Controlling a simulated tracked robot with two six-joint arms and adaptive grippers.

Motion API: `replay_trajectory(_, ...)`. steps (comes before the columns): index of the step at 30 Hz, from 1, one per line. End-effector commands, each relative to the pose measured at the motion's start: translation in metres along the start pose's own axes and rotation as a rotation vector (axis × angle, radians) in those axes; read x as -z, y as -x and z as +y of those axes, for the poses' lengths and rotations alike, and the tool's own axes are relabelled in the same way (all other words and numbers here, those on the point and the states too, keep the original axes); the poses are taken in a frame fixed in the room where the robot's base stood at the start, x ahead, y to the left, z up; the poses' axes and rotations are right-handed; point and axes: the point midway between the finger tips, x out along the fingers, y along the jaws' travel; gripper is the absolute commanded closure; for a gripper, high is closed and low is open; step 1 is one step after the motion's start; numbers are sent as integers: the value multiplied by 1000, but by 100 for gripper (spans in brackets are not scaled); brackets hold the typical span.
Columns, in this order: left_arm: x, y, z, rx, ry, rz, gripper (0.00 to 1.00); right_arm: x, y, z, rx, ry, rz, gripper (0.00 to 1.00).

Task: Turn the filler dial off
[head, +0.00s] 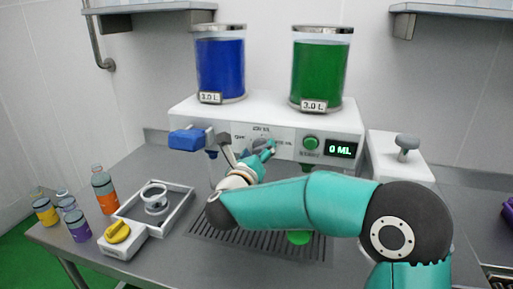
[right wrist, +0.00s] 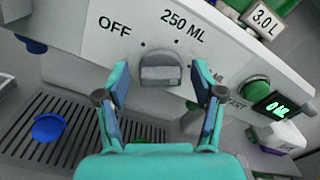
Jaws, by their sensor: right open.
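The filler dial (right wrist: 160,72) is a grey knob on the white front panel of the filler (head: 183,108). In the right wrist view the printed OFF mark lies to its left and 250 ML above it; another ML mark at right is partly covered by a finger. I cannot tell exactly which mark the knob points to. My right gripper (right wrist: 160,84) is open, with one teal finger on each side of the dial and gaps between. In the head view the right gripper (head: 248,153) is at the panel and partly hides the dial. My left gripper is not in view.
A blue tank (head: 220,70) and a green tank (head: 320,72) stand on the filler. A green button (head: 310,143) and a display (head: 341,149) reading 0 ML are right of the dial. A blue handle (head: 186,139) juts out left. Bottles and a tray (head: 180,207) stand at left.

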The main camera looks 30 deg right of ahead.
Motion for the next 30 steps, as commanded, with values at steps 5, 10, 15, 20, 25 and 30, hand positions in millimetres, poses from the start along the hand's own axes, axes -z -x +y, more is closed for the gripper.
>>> replay_trajectory(5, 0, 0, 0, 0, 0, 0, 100, 0, -2, 0, 0, 0, 0, 32)
replay_trajectory(10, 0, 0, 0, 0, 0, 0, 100, 0, -2, 0, 0, 0, 0, 41)
replay_trajectory(15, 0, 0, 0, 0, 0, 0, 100, 0, -2, 0, 0, 0, 0, 69)
replay_trajectory(20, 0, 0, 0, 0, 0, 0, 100, 0, -2, 0, -1, 1, -1, 92)
replay_trajectory(25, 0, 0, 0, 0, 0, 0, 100, 0, -2, 0, 0, 1, -1, 92)
replay_trajectory(30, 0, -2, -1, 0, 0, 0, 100, 0, -2, 0, 0, 17, -2, 92)
